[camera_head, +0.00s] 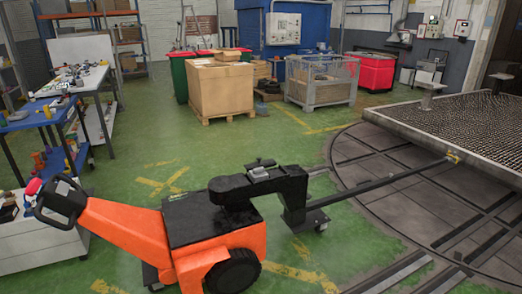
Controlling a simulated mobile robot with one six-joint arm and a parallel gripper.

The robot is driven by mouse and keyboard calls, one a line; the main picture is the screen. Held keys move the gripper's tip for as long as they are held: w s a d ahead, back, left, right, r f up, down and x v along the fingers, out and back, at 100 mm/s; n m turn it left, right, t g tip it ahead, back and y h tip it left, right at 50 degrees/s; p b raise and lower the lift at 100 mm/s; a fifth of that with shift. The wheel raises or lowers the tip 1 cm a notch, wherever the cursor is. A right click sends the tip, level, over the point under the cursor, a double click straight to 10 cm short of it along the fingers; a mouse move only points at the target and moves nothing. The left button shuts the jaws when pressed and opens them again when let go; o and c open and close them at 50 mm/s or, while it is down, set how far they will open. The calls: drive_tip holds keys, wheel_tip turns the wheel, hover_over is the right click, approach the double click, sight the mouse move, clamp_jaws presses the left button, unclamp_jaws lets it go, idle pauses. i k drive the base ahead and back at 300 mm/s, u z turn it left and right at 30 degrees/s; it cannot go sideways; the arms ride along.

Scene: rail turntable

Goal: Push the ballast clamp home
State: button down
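An orange and black tug (214,232) with a wheel and a tiller handle (62,203) stands on the green floor. A black raised arm (262,187) runs right from its body to a castered foot, and a long thin bar (385,181) goes on to the edge of a raised mesh deck (462,115). A small grey and black fitting (260,170) sits on top of the black arm. It may be the ballast clamp, but I cannot tell for sure, nor how far in it sits. My gripper is not in view.
A round turntable (400,205) with rails fills the right. A large cardboard box (220,90), a mesh crate (320,80) and a red bin (375,72) stand behind. Cluttered benches (45,118) line the left. Green floor (140,150) is clear between benches and tug.

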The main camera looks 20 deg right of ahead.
sight(271, 162)
drive_tip(key=z, duration=0.35)
drive_tip(key=i, duration=1.45)
drive_tip(key=u, duration=0.05)
